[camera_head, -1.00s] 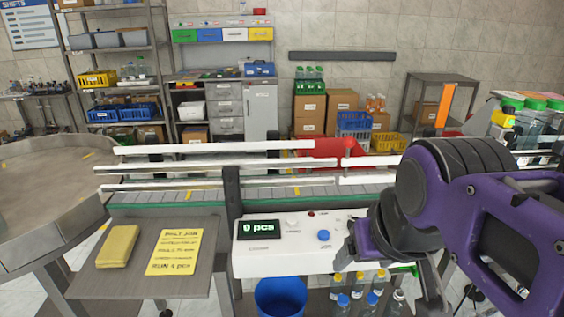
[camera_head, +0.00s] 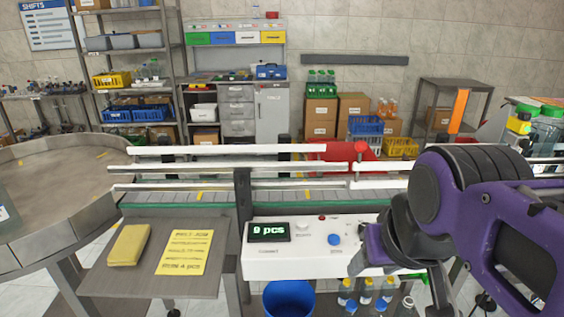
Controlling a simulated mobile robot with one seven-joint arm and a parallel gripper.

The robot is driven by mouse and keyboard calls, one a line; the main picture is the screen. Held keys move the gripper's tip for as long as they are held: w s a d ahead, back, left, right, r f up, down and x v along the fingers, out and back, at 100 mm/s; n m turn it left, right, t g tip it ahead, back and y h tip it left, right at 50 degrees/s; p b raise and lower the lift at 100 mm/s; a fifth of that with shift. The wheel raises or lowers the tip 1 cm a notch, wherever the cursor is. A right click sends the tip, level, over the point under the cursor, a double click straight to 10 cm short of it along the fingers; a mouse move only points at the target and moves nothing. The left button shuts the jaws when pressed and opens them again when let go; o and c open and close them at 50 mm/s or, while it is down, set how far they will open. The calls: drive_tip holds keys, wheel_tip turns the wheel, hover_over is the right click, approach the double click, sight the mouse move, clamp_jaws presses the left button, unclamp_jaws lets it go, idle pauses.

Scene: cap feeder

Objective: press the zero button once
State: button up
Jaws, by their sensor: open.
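The white control box (camera_head: 310,262) stands at the front of the conveyor. Its dark display (camera_head: 268,231) shows green text ending in "pcs"; the digit looks like 0 or 9. A round blue button (camera_head: 334,239) sits on the box right of the display, with a small label below it that is too blurred to read surely. A pale button (camera_head: 302,225) and a small red one (camera_head: 322,217) are behind it. My gripper (camera_head: 358,262) is at the box's right end, right of the blue button and apart from it. Its fingers are largely hidden by my purple arm.
A grey side table (camera_head: 137,283) at left holds a yellow sponge-like block (camera_head: 129,245) and a yellow note (camera_head: 185,252). Conveyor rails (camera_head: 230,168) run behind the box. A blue bin (camera_head: 289,298) and several bottles stand below. The space above the box's left part is clear.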

clamp_jaws()
idle(1.4)
